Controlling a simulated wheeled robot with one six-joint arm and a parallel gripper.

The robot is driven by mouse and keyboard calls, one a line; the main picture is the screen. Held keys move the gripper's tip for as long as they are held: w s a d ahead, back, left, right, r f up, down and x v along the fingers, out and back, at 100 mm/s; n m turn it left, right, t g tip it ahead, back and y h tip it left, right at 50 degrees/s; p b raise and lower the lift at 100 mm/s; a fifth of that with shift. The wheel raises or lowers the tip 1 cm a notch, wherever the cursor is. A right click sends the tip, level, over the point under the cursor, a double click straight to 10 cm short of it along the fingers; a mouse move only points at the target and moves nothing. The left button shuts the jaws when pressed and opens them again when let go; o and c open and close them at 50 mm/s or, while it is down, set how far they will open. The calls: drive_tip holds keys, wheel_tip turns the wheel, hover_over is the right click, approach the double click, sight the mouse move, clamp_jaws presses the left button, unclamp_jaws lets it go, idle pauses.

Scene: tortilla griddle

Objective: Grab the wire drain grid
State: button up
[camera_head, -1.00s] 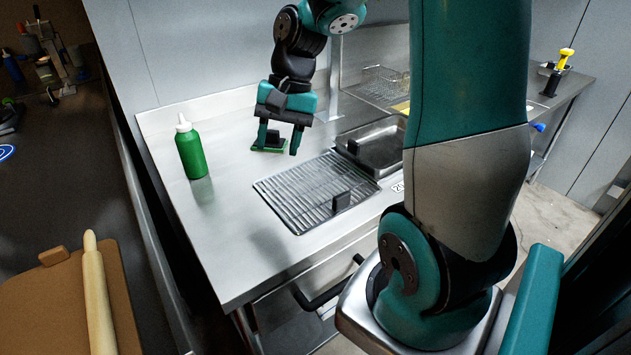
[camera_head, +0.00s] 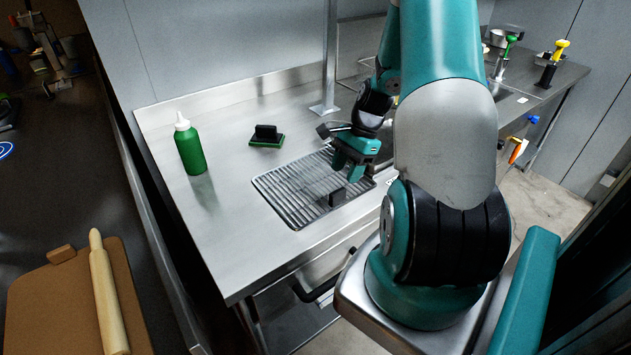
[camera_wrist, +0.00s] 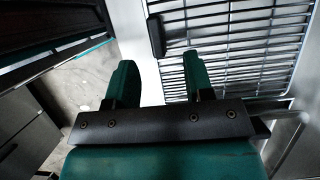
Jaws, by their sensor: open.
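The wire drain grid (camera_head: 290,193) lies flat in the steel counter, with a small black upright block (camera_head: 337,197) at its front right edge. In the wrist view the grid (camera_wrist: 240,40) fills the upper right, and the black block (camera_wrist: 156,36) shows at its left edge. My gripper (camera_head: 350,168) is above the right end of the grid, apart from the black block. Its two fingers (camera_wrist: 157,82) are open with nothing between them. My arm and gripper hide the grid's far right corner in the head view.
A green bottle (camera_head: 190,147) stands on the counter left of the grid. A green-based black scrubber (camera_head: 266,136) lies behind the grid. A rolling pin (camera_head: 106,290) rests on a brown board at lower left. The counter's front left (camera_head: 225,250) is clear.

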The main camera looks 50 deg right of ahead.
sight(339, 190)
drive_tip(key=x, duration=0.2)
drive_tip(key=p+x, duration=0.1)
drive_tip(key=x, duration=0.2)
drive_tip(key=shift+s+a+f+p, duration=0.2)
drive_tip(key=shift+a+f+p, duration=0.1)
drive_tip(key=shift+f+p, duration=0.1)
drive_tip(key=shift+a+f, duration=0.1)
drive_tip(key=shift+f, duration=0.3)
clamp_jaws()
